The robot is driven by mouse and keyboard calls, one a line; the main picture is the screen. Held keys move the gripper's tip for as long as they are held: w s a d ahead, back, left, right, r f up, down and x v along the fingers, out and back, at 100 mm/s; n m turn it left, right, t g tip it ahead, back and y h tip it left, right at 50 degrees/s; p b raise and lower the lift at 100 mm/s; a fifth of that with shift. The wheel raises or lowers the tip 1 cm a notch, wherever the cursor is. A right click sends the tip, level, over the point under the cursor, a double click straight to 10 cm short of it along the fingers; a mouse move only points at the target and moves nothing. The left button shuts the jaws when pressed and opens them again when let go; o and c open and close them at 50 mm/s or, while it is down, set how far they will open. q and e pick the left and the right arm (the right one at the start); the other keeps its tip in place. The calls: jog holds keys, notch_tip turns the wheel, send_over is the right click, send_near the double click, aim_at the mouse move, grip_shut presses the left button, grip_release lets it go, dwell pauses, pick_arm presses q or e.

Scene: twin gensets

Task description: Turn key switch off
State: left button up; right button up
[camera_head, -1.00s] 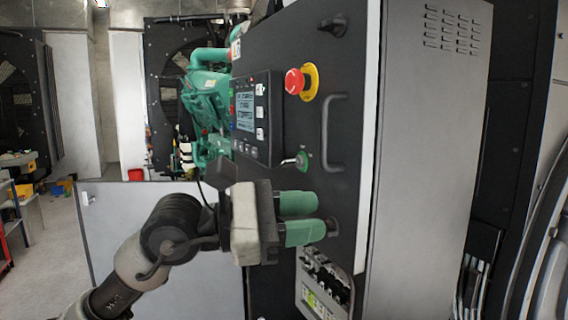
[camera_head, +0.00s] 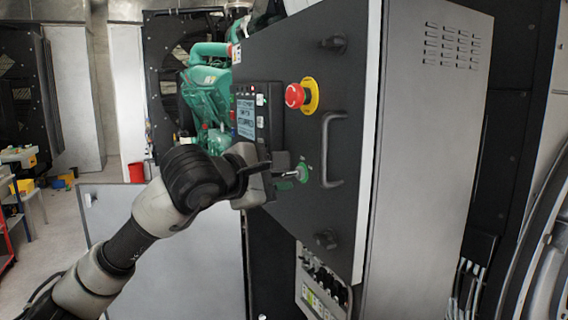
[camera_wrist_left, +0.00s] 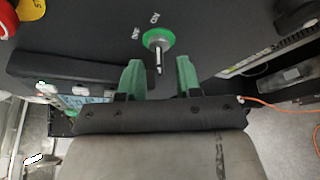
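The key switch (camera_head: 302,172) is a green round plate with a silver key on the black panel door, below the emergency stop. In the left wrist view the key switch (camera_wrist_left: 158,40) has its key sticking out toward the gap between the fingers, with white lettering beside it. My left gripper (camera_head: 284,178) is just left of the key in the head view. Its two green fingers (camera_wrist_left: 158,78) are apart and nothing is held between them. My right gripper is not in view.
A red emergency stop (camera_head: 296,95) on a yellow ring sits above the key switch. A black handle (camera_head: 333,150) is to its right and a display panel (camera_head: 250,112) to its left. A black latch knob (camera_head: 326,239) is below. A green engine (camera_head: 208,85) stands behind.

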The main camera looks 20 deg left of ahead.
pick_arm(q)
jog(key=shift+x, duration=0.95)
jog(key=shift+c, duration=0.3)
grip_shut()
